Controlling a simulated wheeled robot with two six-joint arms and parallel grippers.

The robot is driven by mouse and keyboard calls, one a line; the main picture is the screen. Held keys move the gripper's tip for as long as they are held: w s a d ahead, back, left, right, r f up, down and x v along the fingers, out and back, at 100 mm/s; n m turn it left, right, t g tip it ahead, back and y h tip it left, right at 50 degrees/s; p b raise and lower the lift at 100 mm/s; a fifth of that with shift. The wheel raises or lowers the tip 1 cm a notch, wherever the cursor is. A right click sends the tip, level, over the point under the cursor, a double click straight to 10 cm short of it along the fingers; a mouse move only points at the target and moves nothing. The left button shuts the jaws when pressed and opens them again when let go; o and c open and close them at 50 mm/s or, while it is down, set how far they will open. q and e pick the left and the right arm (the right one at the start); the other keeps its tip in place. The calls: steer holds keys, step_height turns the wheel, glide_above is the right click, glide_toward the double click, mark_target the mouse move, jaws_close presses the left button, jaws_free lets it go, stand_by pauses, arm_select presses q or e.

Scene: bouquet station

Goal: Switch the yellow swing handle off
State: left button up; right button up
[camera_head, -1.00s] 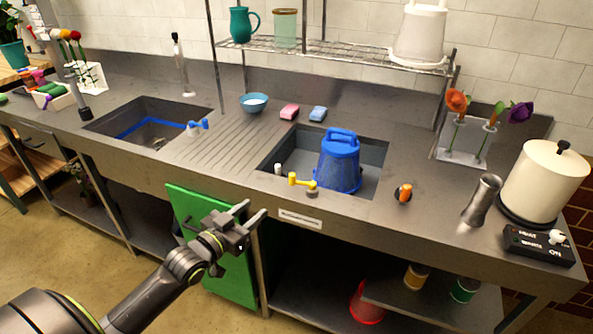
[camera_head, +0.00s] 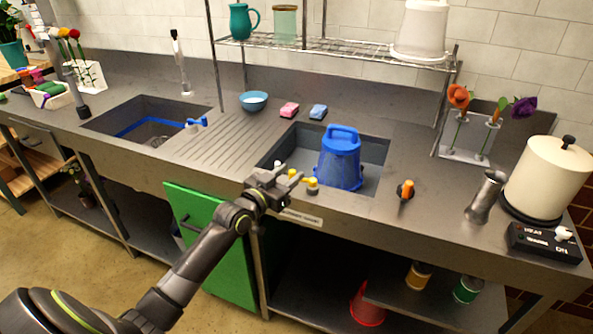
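The yellow swing handle (camera_head: 312,184) sits on the front rim of the right-hand sink, its arm pointing left from its round pivot. My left gripper (camera_head: 288,174) is at the handle's left end, with its fingers apart. The yellow tip shows between or just beyond the fingertips; I cannot tell whether they touch it. My gripper partly hides the handle's arm. My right gripper is not in view.
A blue bucket (camera_head: 339,160) stands in the right sink behind the handle. An orange handle (camera_head: 405,190) is on the counter to the right, and a blue handle (camera_head: 197,122) is by the left sink. A green cabinet door (camera_head: 228,262) hangs below the counter.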

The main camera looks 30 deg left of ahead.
mark_target(290, 173)
arm_select(q)
steer(key=shift+w+d, duration=0.15)
steer(key=shift+w, duration=0.8)
steer(key=shift+w+d, duration=0.15)
steer(key=shift+w, duration=0.8)
steer(key=shift+c, duration=0.2)
